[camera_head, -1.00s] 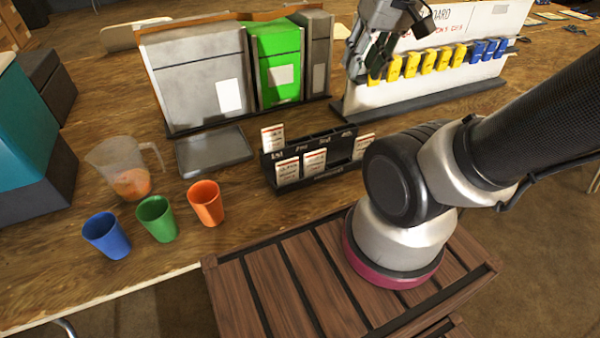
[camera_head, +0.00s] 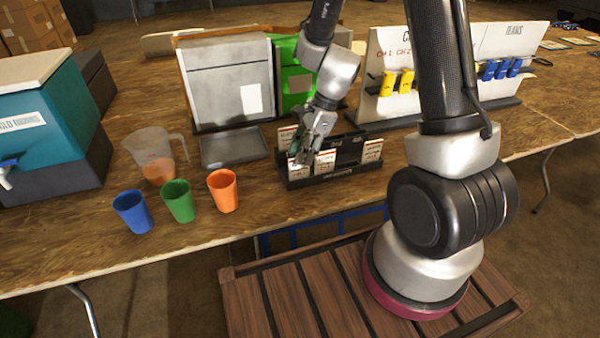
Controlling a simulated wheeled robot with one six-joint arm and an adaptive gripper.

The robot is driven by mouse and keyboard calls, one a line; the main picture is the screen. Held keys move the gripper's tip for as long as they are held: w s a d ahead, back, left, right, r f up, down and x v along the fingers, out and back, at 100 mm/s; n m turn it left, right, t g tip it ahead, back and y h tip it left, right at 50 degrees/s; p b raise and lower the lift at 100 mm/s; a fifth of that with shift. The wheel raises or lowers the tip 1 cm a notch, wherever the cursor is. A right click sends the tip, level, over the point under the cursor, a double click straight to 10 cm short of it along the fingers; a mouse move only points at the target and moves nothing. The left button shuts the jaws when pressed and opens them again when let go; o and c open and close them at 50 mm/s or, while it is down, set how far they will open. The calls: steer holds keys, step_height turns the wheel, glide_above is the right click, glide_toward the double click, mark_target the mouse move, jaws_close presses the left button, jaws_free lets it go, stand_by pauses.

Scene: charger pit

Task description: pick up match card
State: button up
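Several white match cards with red top edges stand in a black card rack (camera_head: 350,172) on the wooden table. One card (camera_head: 326,163) is at the front middle, one (camera_head: 372,151) at the right end, and one (camera_head: 286,137) at the back left. Another (camera_head: 298,172) at the front left is partly hidden by my gripper. My gripper (camera_head: 303,157) points down at the rack's left half, over the front-left card. Its fingers overlap the card tops; I cannot tell whether they touch or grip one.
Blue (camera_head: 133,212), green (camera_head: 179,201) and orange (camera_head: 223,191) cups stand left of the rack, with a clear jug (camera_head: 156,157) behind. A whiteboard with yellow and blue clips (camera_head: 440,65) is at the back right.

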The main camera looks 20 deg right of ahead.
mark_target(289, 180)
steer(key=x, duration=0.6)
steer(key=shift+w, duration=0.1)
jaws_close()
